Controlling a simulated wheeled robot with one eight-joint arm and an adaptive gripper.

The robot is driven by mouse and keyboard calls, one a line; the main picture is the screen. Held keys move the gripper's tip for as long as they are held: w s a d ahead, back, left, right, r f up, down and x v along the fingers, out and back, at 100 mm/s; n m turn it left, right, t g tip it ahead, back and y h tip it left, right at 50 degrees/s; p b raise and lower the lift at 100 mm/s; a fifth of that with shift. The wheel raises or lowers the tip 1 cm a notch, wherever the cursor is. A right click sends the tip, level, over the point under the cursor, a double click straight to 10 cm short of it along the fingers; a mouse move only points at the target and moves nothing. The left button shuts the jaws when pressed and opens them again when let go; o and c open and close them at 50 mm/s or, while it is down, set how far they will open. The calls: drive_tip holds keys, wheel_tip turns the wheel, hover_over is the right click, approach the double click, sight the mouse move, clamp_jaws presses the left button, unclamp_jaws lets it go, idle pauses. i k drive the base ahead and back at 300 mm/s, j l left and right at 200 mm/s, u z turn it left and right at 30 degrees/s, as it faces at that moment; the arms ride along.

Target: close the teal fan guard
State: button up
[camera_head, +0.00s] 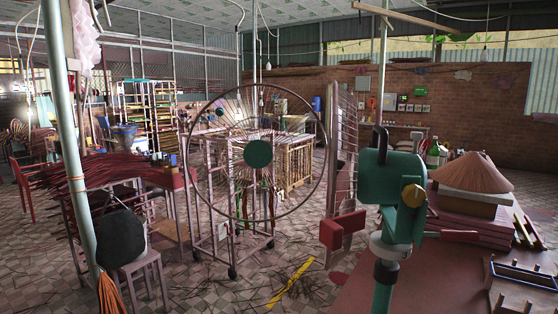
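The fan guard is a large round wire ring with thin radial spokes and a teal disc (258,153) at its hub. It stands upright near the middle of the head view, seen almost face-on. Its right rim comes close to a narrow, slatted pinkish frame (341,150), which looks like the fan's rear cage seen nearly edge-on. The guard stands swung out at an angle to that frame. The teal fan body (398,190) has a yellow knob and a black handle and sits on a pole. A red block-like part (342,230) shows in front of it. My gripper is not in view.
A table (395,275) with a conical straw hat (474,172) and wooden trays is at right. A wheeled metal rack (232,225) stands behind the guard. A stool (130,268) and incense bundles are at left. Some tiled floor is open in the middle.

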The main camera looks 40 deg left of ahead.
sight(258, 155)
drive_tip(key=j+z, duration=0.45)
drive_tip(key=j, duration=2)
drive_tip(key=k, duration=0.05)
